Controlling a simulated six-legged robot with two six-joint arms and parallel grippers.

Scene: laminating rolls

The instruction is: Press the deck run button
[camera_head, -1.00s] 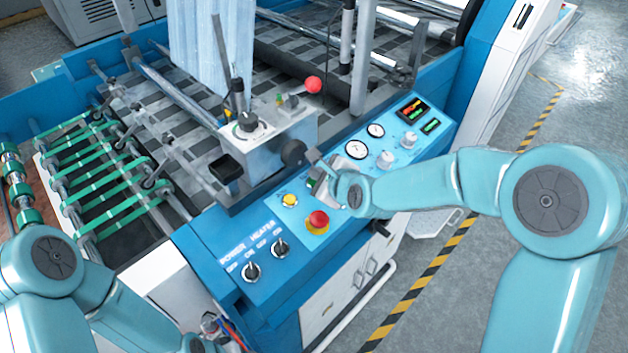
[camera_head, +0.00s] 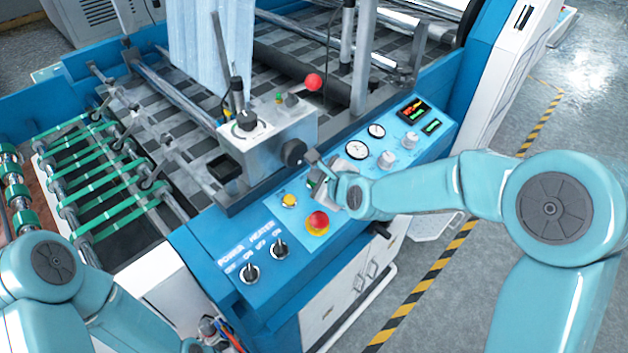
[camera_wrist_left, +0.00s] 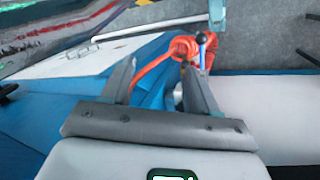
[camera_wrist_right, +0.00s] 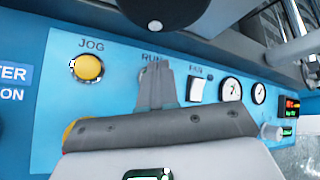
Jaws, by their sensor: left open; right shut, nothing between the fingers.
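The light-blue control panel (camera_head: 262,268) runs along the machine's front edge. In the right wrist view my right gripper (camera_wrist_right: 155,70) is shut and empty, its fingertips over the spot just below the RUN label (camera_wrist_right: 152,57). The fingers hide the run button there, and I cannot tell whether they touch it. In the head view the right gripper (camera_head: 318,172) is over the panel, beside a dark round knob (camera_head: 294,152). The yellow JOG button (camera_wrist_right: 88,67) is to the left of the fingers. In the left wrist view my left gripper (camera_wrist_left: 160,85) is open, with no object clearly held.
A red emergency button (camera_head: 318,219) and a yellow button (camera_head: 289,200) are near the right gripper. A white FAN switch (camera_wrist_right: 198,89) and gauges (camera_wrist_right: 230,89) are to its right. Toggle switches (camera_head: 250,274) are lower left. An orange cable (camera_wrist_left: 183,46) is near the left gripper.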

